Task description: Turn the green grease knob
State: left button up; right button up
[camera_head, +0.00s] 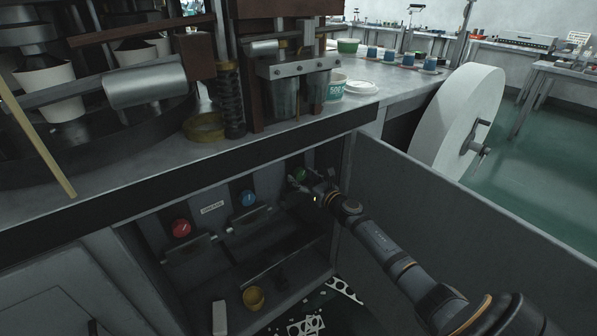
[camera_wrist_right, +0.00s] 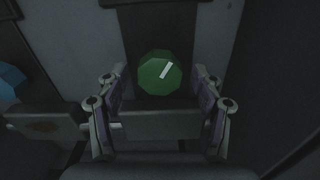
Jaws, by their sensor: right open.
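The green grease knob (camera_wrist_right: 160,73) is a faceted round knob with a white mark that slants up to the right in the right wrist view. In the head view the green knob (camera_head: 300,173) is on the cabinet's back panel, the rightmost of three knobs, partly covered by my gripper. My right gripper (camera_head: 296,184) is inside the cabinet at this knob. In the right wrist view my gripper (camera_wrist_right: 160,95) is open, with one finger on each side of the knob's lower part. I cannot tell whether the fingers touch it. My left gripper does not show.
A blue knob (camera_head: 249,198) and a red knob (camera_head: 181,228) are to the left on the same panel, with ledges below. An open cabinet door (camera_head: 440,225) stands to the right.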

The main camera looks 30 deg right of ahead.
jog(key=shift+s+r, duration=0.1)
jog(key=shift+c, duration=0.2)
jog(key=c, duration=1.1)
